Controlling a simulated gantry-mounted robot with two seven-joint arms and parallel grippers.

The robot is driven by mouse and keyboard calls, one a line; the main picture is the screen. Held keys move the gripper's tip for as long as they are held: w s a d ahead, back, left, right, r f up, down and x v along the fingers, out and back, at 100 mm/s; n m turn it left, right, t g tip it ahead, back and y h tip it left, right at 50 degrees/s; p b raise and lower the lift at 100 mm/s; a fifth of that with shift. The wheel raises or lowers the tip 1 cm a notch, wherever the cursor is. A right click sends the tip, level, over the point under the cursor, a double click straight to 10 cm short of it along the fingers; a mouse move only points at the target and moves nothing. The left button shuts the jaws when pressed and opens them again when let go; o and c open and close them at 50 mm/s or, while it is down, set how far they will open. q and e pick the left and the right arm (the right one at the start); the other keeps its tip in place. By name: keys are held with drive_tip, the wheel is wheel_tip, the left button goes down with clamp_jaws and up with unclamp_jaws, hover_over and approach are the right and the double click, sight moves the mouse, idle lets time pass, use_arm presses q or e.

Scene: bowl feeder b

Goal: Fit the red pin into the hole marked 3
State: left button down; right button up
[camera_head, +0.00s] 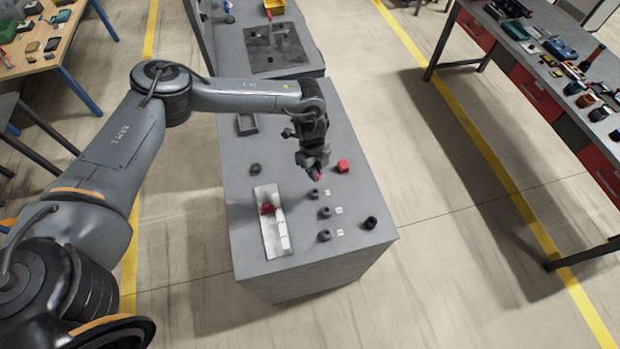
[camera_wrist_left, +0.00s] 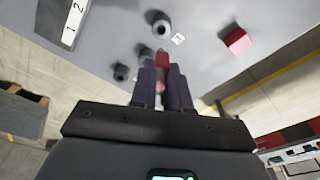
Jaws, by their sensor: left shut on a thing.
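My left gripper (camera_head: 317,172) is shut on a small red pin (camera_head: 319,178) and holds it above the grey bench top, near the dark holders. In the left wrist view the red pin (camera_wrist_left: 163,63) sticks out between the two dark fingers. Three dark round holders stand in a row: a back one (camera_head: 315,194), a middle one (camera_head: 325,212) and a front one (camera_head: 325,235). The pin is apart from the holders. My right gripper is not in view.
A red block (camera_head: 343,166) lies right of the gripper. A white tray (camera_head: 262,194) holds a red piece and white blocks. A dark round part (camera_head: 370,223) stands at the right, another (camera_head: 255,169) at the left. A dark tray (camera_head: 246,124) lies behind.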

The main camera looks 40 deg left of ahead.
use_arm(q)
drive_tip(key=shift+r, duration=0.1)
idle(0.3)
drive_tip(key=shift+p, duration=0.4)
drive_tip(key=shift+f+b, duration=1.8)
drive_tip(key=shift+f, duration=1.1)
drive_tip(key=shift+a+f+p, duration=0.1)
drive_tip(key=shift+f+p, duration=0.25)
drive_tip(key=shift+f, duration=0.1)
idle(0.5)
drive_tip(key=shift+f, duration=0.15)
idle(0.6)
drive_tip(key=shift+f, duration=0.15)
idle(0.6)
drive_tip(key=shift+f, duration=0.15)
idle(0.7)
drive_tip(key=shift+f, duration=0.2)
idle(0.8)
